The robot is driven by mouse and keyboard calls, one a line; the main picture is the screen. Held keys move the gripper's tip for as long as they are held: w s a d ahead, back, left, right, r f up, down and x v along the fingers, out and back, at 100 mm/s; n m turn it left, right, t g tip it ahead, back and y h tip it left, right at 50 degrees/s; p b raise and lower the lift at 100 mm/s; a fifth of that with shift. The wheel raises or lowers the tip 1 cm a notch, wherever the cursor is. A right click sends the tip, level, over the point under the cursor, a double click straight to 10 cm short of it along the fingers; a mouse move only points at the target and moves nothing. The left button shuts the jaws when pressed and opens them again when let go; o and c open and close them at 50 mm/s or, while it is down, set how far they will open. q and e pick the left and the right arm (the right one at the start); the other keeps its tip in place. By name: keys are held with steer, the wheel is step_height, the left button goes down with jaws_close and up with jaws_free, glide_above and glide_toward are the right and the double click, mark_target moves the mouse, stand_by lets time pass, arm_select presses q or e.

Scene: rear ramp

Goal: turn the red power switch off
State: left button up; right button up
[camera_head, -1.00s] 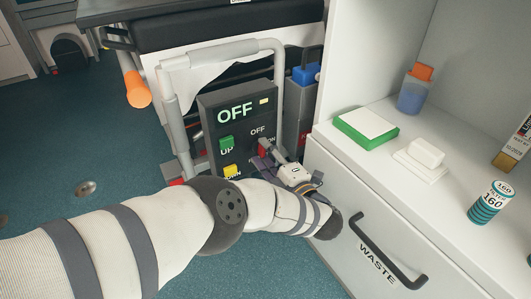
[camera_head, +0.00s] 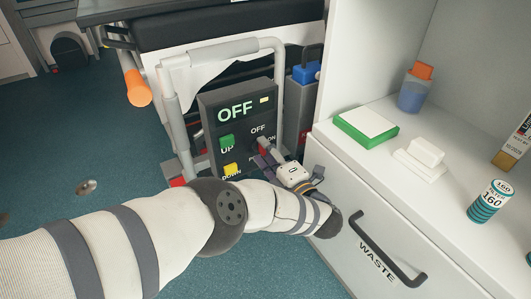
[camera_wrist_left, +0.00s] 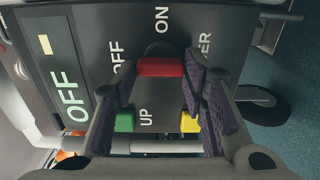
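The red power switch (camera_wrist_left: 160,67) lies between my left gripper's two fingers in the left wrist view. Its bar spans the gap between the fingertips, in line with the OFF label; I cannot tell whether the fingers touch it. The dark control panel (camera_head: 207,115) carries this switch, OFF and ON labels, a green UP button (camera_head: 226,142), a yellow button (camera_head: 230,169) and a display reading OFF. My left gripper (camera_head: 264,154) is at the panel's lower right, fingers apart around the switch, and partly hides it in the head view. My right gripper is out of view.
A grey tube frame (camera_head: 222,50) surrounds the panel. A white cabinet with a WASTE drawer (camera_head: 345,215) stands close on the right, near my left wrist. A green-edged box (camera_head: 366,128) and other items stand on its counter.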

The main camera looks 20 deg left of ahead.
arm_select(q)
steer(key=shift+o, duration=1)
steer(key=v, duration=1.2)
